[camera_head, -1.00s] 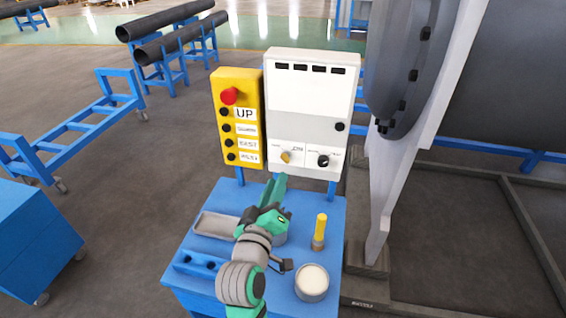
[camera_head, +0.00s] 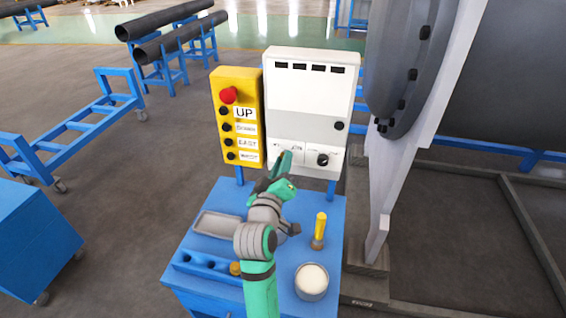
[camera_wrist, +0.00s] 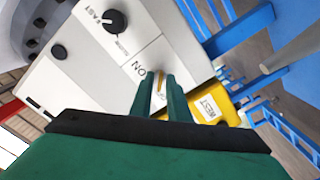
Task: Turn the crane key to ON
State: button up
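The crane key, a small yellow switch (camera_wrist: 160,84), sits on the lower part of the white control box (camera_head: 308,98). In the wrist view it shows between the two green fingers of my gripper (camera_wrist: 161,75). The fingers are a little apart, one on each side of the key, with a narrow gap. I cannot tell whether they touch it. An ON label (camera_wrist: 139,68) is printed beside the key. In the head view my gripper (camera_head: 285,157) reaches up to the panel and hides most of the key.
A black knob (camera_head: 322,159) is right of the key. A yellow button box (camera_head: 239,117) with a red button stands to the left. Below is a blue table (camera_head: 260,292) with a grey tray (camera_head: 216,224), a yellow-handled tool (camera_head: 320,226) and a round can (camera_head: 311,282).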

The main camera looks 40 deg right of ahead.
grip_shut()
jog(key=shift+m, duration=8.8)
jog(key=shift+o, duration=1.7)
grip_release()
